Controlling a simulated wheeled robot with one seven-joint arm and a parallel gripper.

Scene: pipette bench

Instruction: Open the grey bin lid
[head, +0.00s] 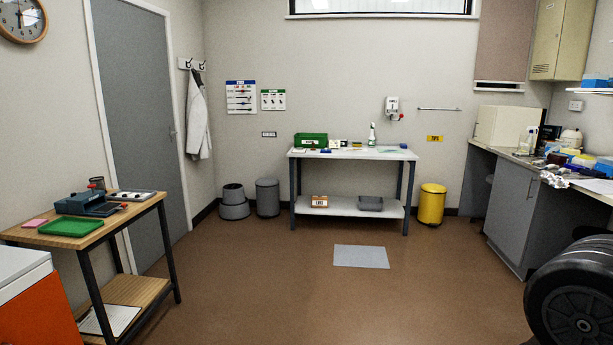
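A grey bin (268,200) stands on the floor against the back wall, left of the white-topped bench. Its lid (267,182) looks closed on top. The bin is small and far off in the head view, so a pedal or handle cannot be made out. My gripper is not in view. A black ribbed round part at the lower right edge looks like part of my arm.
A grey mat (361,256) lies on the open brown floor. A wooden side table (130,219) stands at left.

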